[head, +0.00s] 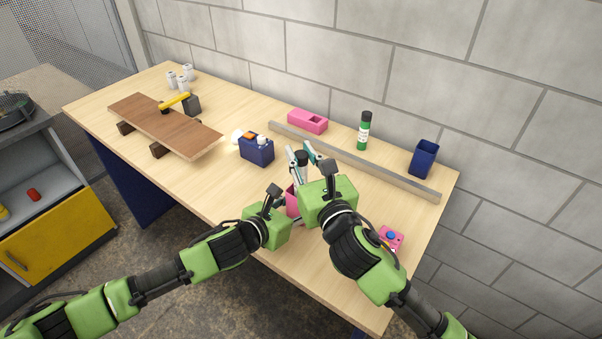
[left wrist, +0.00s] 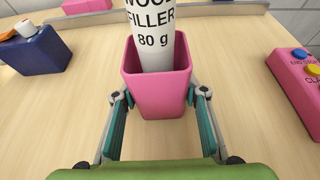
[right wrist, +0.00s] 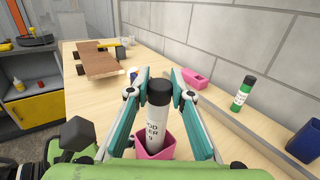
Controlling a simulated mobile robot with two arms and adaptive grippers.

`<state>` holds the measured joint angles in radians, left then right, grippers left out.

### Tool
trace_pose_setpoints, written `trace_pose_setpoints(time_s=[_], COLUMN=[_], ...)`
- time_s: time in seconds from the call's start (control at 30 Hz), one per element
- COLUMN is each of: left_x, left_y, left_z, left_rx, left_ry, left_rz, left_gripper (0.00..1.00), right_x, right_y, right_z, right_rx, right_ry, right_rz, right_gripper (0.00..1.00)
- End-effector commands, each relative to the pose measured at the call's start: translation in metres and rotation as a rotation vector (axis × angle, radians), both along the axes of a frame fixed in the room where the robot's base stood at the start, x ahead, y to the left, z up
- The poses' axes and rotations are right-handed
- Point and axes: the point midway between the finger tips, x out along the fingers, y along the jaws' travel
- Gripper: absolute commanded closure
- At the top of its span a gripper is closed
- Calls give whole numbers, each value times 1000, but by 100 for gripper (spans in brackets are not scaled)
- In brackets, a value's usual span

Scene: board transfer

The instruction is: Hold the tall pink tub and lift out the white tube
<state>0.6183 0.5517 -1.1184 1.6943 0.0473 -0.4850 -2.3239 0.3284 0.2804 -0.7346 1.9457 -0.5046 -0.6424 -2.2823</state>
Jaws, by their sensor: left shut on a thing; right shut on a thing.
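The tall pink tub (left wrist: 157,99) stands upright on the table. In the head view only part of the tub (head: 291,204) shows between my grippers. The white tube (left wrist: 152,42), printed "wood filler 80 g", stands in the tub with its lower end hidden inside. Its black cap (right wrist: 159,91) is at the top. My left gripper (left wrist: 160,98) is shut on the tub, one finger at each side. My right gripper (right wrist: 161,82) is shut on the tube near its cap, above the tub's rim. It also shows in the head view (head: 301,152).
A dark blue box (head: 256,152) with small items stands left of the tub. A metal rail (head: 352,161) runs behind, with a pink block (head: 307,121), green bottle (head: 363,132) and blue cup (head: 424,159) beyond it. A pink button box (head: 391,238) lies at right.

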Motion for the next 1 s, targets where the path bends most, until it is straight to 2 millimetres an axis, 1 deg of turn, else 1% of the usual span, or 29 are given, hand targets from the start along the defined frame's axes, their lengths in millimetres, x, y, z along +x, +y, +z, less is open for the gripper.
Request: trace_pose_setpoints(time_s=[0.03, 0.2, 0.3, 0.4, 0.5, 0.6, 0.87, 0.9, 0.97, 1.0], left_x=[0, 0, 0, 0, 0, 0, 0, 0, 0, 0], left_y=[0, 0, 0, 0, 0, 0, 0, 0, 0, 0], left_z=[-1, -1, -1, -1, -1, -1, -1, -1, -1, -1], left_rx=[1, 1, 1, 1, 1, 1, 1, 1, 1, 1], left_ry=[1, 1, 1, 1, 1, 1, 1, 1, 1, 1], left_rz=[0, 0, 0, 0, 0, 0, 0, 0, 0, 0], left_gripper=[81, 81, 81, 81, 81, 81, 81, 58, 42, 41], right_x=[1, 0, 0, 0, 0, 0, 0, 0, 0, 0], right_y=[0, 0, 0, 0, 0, 0, 0, 0, 0, 0], right_z=[19, 63, 83, 97, 106, 110, 111, 111, 111, 111], right_rx=[0, -1, 0, -1, -1, -2, -1, -1, -1, 0], right_ry=[-11, -9, -6, -4, -1, -1, 1, 1, 1, 1], right_rz=[2, 1, 2, 0, 0, 0, 0, 0, 0, 0], right_gripper=[100, 100, 100, 100, 100, 100, 100, 100, 100, 100])
